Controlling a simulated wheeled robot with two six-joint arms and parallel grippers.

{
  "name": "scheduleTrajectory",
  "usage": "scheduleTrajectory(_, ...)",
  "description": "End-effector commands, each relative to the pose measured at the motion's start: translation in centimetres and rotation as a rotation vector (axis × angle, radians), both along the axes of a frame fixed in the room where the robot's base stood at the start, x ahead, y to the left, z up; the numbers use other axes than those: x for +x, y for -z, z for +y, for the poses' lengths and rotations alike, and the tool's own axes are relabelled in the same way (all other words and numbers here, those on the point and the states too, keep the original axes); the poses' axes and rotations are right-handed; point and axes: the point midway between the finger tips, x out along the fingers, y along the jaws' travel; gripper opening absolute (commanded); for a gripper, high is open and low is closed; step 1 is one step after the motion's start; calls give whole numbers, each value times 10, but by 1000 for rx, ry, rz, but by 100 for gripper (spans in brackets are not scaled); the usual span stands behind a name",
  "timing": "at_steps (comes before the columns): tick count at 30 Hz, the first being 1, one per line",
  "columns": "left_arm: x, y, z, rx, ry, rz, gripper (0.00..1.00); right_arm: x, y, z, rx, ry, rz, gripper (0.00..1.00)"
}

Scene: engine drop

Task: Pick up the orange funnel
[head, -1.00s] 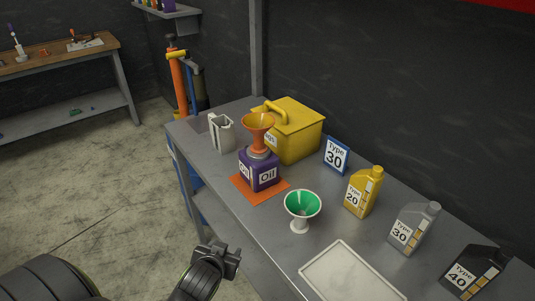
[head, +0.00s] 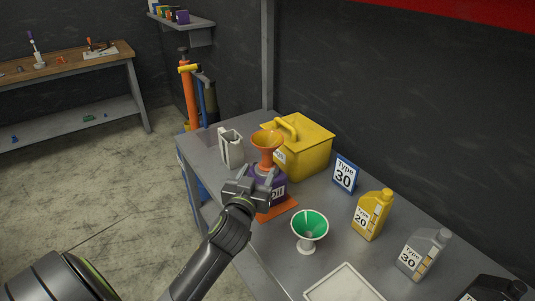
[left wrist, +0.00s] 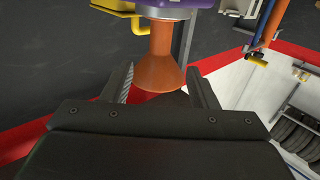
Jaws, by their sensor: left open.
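In the left wrist view, which shows the scene upside down, the funnel (left wrist: 159,55) lies ahead between the two spread fingers (left wrist: 162,74) of the left gripper. I cannot tell whether its edge has entered the gap. Nothing is gripped. My right gripper is not in view.
A yellow box (head: 306,152) stands close behind the funnel and a grey-white jug (head: 231,149) to its left. A green-lined white funnel (head: 309,226), a blue Type 30 sign (head: 345,174) and several oil bottles stand to the right. A white tray (head: 342,285) lies in front.

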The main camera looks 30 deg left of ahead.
Motion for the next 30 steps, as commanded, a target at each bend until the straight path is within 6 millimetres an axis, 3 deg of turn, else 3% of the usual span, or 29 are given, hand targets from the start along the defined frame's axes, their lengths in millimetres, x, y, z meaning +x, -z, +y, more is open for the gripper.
scheduleTrajectory(6,33,-2,10,1,0,1,53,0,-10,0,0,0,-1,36)
scheduleTrajectory(15,49,-1,16,0,0,1,53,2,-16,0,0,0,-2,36)
scheduleTrajectory(24,83,-1,27,0,0,2,53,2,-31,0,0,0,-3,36)
scheduleTrajectory(30,93,0,30,0,0,2,53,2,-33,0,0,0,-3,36)
